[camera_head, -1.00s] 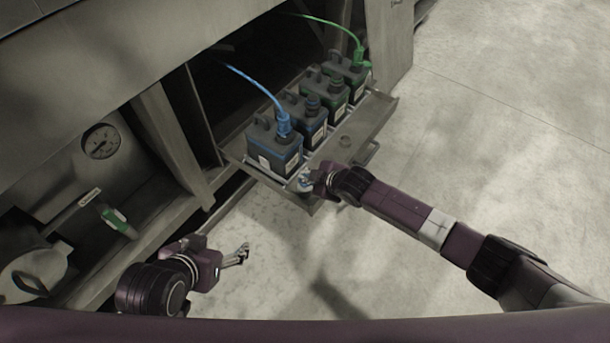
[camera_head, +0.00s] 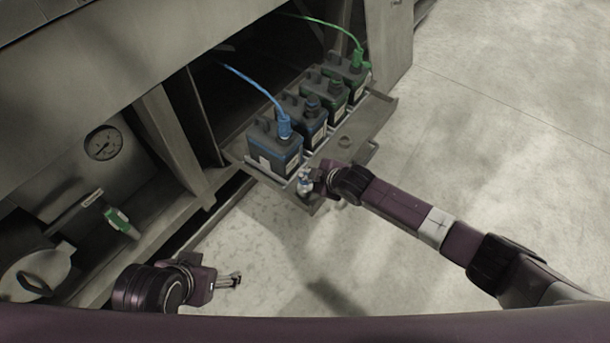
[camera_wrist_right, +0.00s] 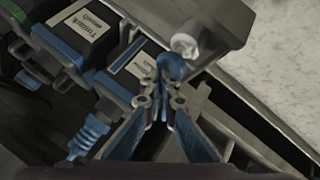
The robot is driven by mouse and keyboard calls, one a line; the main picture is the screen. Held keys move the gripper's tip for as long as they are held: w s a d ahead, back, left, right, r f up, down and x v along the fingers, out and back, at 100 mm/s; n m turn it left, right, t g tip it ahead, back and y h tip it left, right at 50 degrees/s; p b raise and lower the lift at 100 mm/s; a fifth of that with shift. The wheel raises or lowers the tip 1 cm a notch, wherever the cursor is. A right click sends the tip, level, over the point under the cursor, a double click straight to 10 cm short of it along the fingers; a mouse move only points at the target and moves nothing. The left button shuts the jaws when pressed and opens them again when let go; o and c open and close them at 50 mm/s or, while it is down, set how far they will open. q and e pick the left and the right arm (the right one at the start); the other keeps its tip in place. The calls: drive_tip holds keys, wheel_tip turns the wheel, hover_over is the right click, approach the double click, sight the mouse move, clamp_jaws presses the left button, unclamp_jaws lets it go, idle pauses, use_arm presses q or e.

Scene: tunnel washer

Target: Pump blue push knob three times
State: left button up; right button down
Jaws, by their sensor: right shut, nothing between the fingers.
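The blue push knob (camera_wrist_right: 172,66) shows in the right wrist view as a round blue top on the drawer-like tray (camera_head: 366,130), just ahead of my right fingertips. My right gripper (camera_wrist_right: 160,104) is shut with nothing between its fingers. Its tips point at the knob; I cannot tell whether they touch it. In the head view my right gripper (camera_head: 305,182) is at the tray's front corner and largely hides the knob. My left gripper (camera_head: 228,281) hangs over the floor, away from the tray; its finger opening is too small to judge.
Several dark canisters stand in a row on the tray, the nearest (camera_head: 274,152) with a blue hose (camera_head: 258,88), the farthest with a green hose (camera_head: 345,37). A pale round knob (camera_wrist_right: 185,45) sits beyond the blue one. The floor (camera_head: 480,150) at right is clear.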

use_arm(q)
drive_tip(key=shift+s+a+r+g+p, duration=0.15)
drive_tip(key=shift+s+g+p, duration=0.1)
drive_tip(key=shift+s, duration=0.25)
drive_tip(key=shift+s+a+r+g+p, duration=0.15)
drive_tip(key=shift+s+p, duration=0.1)
drive_tip(key=shift+s, duration=0.25)
use_arm(e)
drive_tip(key=shift+r, duration=0.65)
drive_tip(key=shift+r+p, duration=2.05)
use_arm(q)
wheel_tip(320, 180, down, 15)
drive_tip(key=g+p, duration=0.1)
drive_tip(key=shift+w+d, duration=0.2)
drive_tip(key=shift+d, duration=0.05)
use_arm(e)
drive_tip(key=shift+r, duration=0.45)
